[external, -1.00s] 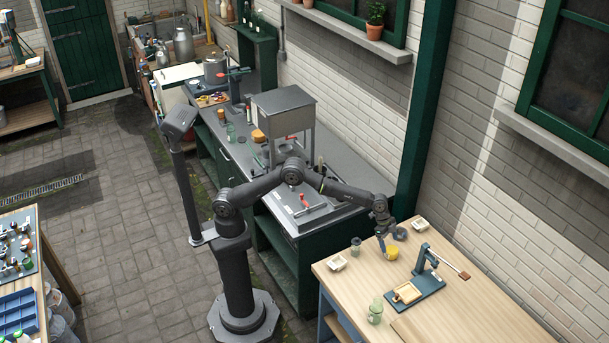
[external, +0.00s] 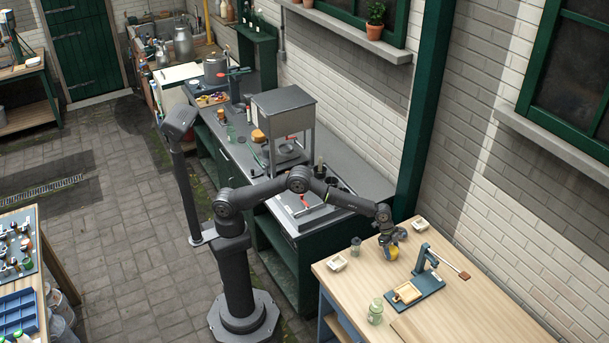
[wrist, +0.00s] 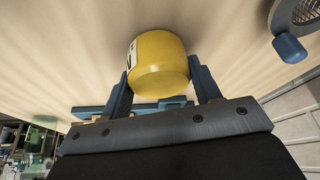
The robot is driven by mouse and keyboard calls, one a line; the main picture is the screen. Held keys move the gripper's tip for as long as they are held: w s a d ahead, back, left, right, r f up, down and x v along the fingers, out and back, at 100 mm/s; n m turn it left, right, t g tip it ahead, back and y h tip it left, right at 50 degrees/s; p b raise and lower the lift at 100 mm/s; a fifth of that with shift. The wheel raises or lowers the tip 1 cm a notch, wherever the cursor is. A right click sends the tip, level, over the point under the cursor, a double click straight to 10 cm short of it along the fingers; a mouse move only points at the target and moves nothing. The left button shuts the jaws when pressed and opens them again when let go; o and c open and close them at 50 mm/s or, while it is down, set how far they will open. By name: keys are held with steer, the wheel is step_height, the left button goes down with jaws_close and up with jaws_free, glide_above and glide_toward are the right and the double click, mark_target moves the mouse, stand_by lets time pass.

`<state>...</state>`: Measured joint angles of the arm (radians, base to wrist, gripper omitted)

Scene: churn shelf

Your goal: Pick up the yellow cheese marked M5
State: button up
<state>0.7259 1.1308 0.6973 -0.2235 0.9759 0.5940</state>
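The yellow cheese (external: 392,253) is a short yellow cylinder near the back left of the wooden table. In the wrist view the cheese (wrist: 160,62) sits between the two blue fingers of my gripper (wrist: 160,80). A pale label with dark marks shows at its left edge, too oblique to read. The fingers lie along opposite sides of the cheese with hardly any gap visible. I cannot tell whether they press on it. In the external view my gripper (external: 391,243) is down at the cheese and partly covers it.
A blue press with a wooden-handled lever (external: 428,280) stands right of the cheese. A dark-lidded jar (external: 356,245) and small pale dishes (external: 337,263) (external: 421,224) are nearby. A greenish jar (external: 376,311) stands at the front. The table's front right is clear.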

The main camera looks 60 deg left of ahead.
steer(key=c, duration=0.3)
